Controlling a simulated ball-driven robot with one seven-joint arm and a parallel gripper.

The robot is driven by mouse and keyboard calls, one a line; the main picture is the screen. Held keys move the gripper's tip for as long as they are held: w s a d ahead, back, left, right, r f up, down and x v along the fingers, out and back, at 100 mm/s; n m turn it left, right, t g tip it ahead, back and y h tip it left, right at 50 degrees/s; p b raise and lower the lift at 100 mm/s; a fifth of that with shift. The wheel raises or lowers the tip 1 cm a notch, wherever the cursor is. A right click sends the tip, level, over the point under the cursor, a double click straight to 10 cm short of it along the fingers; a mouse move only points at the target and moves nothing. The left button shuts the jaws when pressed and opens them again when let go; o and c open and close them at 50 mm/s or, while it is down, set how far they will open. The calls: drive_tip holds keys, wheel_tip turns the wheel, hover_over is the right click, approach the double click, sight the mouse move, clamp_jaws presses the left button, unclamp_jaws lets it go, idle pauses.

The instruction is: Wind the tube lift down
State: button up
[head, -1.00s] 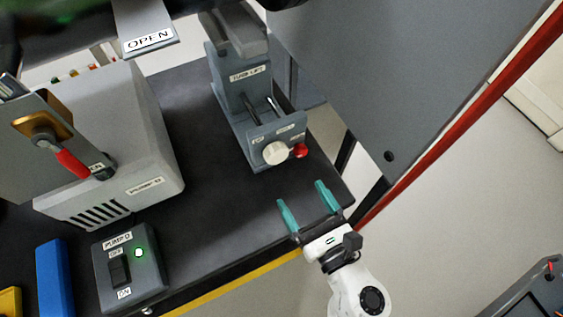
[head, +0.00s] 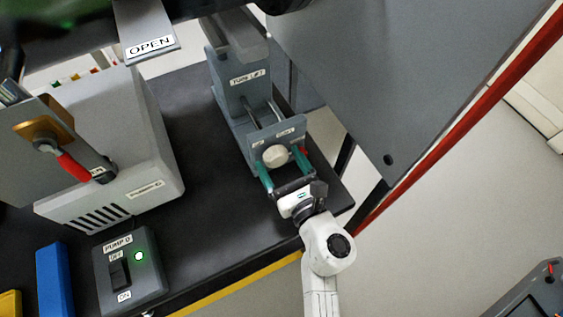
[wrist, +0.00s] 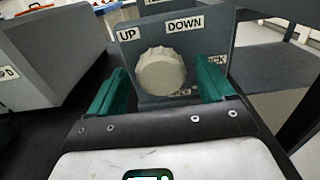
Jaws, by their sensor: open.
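The tube lift (head: 238,107) is a grey-blue frame with two rods, on the black bench at upper centre. Its front plate bears a cream ridged knob (head: 276,156), which also shows in the wrist view (wrist: 160,72) under the labels UP on the left and DOWN to the right. The red lock knob (head: 302,153) is partly hidden behind a finger. My gripper (head: 282,172) is open, its teal fingers on the left and right of the cream knob. In the wrist view (wrist: 160,92) gaps show between the fingers and the knob; contact is not visible.
A grey pump box (head: 140,150) and a PUMP D switch box (head: 130,268) with a lit green light stand on the left. A large grey panel (head: 370,80) is at upper right. The bench between the pump and the lift is clear.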

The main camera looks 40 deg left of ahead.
drive_tip(key=shift+c, duration=0.2)
drive_tip(key=c, duration=1)
drive_tip(key=shift+m, duration=0.4)
drive_tip(key=m+p, duration=0.1)
drive_tip(key=m, duration=0.1)
drive_tip(key=shift+w+m, duration=0.1)
drive_tip(key=shift+m, duration=0.3)
drive_tip(key=m+p, duration=0.1)
drive_tip(key=m, duration=0.2)
drive_tip(key=shift+d+m+p, duration=0.1)
drive_tip(key=shift+m+p, duration=0.2)
drive_tip(key=shift+p, duration=0.05)
drive_tip(key=m+p, duration=0.1)
drive_tip(key=m, duration=0.3)
drive_tip(key=shift+w+f+p, duration=0.1)
drive_tip(key=shift+p, duration=0.3)
drive_tip(key=shift+f+m+p, duration=0.1)
drive_tip(key=shift+m+p, duration=0.55)
drive_tip(key=shift+m, duration=1.45)
